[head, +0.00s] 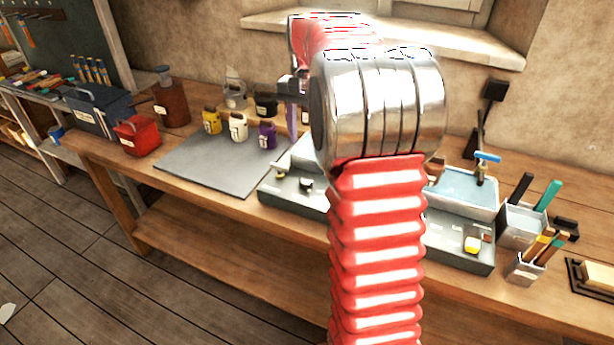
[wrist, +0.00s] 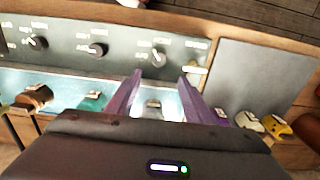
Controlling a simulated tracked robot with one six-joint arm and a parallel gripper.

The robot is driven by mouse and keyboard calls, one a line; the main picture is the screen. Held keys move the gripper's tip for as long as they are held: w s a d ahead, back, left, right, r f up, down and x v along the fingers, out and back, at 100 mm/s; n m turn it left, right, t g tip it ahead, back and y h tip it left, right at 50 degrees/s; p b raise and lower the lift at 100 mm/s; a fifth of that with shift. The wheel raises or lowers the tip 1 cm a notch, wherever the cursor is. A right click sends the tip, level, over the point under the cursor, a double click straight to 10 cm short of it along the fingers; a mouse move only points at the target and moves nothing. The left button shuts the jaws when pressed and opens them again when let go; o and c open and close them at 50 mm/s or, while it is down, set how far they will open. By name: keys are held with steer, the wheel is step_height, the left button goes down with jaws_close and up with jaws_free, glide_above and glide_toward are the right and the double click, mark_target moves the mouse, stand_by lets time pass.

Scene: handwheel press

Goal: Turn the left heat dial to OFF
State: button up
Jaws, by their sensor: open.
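The left heat dial is a small black knob (head: 306,184) on the sloped grey front panel of the hot plate unit (head: 290,188). In the wrist view, which looks back at the panel the other way round, this dial (wrist: 158,57) is the rightmost of the black dials. Its label marks are too small to read, so I cannot tell its setting. My gripper (wrist: 160,76) is open and empty, its two purple fingers apart on either side of the line to the dial. I see no contact with it. In the head view my arm hides much of the unit.
Two more dials (wrist: 97,49) (wrist: 38,43) sit along the panel. Yellow, white and purple jars (head: 238,127) stand by the grey mat (head: 205,165), which is mostly clear. A tool holder (head: 522,222) stands right of the unit. A red tin (head: 137,137) is at left.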

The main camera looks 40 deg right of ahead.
mark_target(306, 180)
step_height(306, 180, down, 14)
steer(key=shift+r, duration=0.1)
stand_by(0.8)
steer(key=shift+c, duration=0.2)
steer(key=c, duration=0.9)
steer(key=shift+d, duration=0.15)
steer(key=shift+c, duration=0.5)
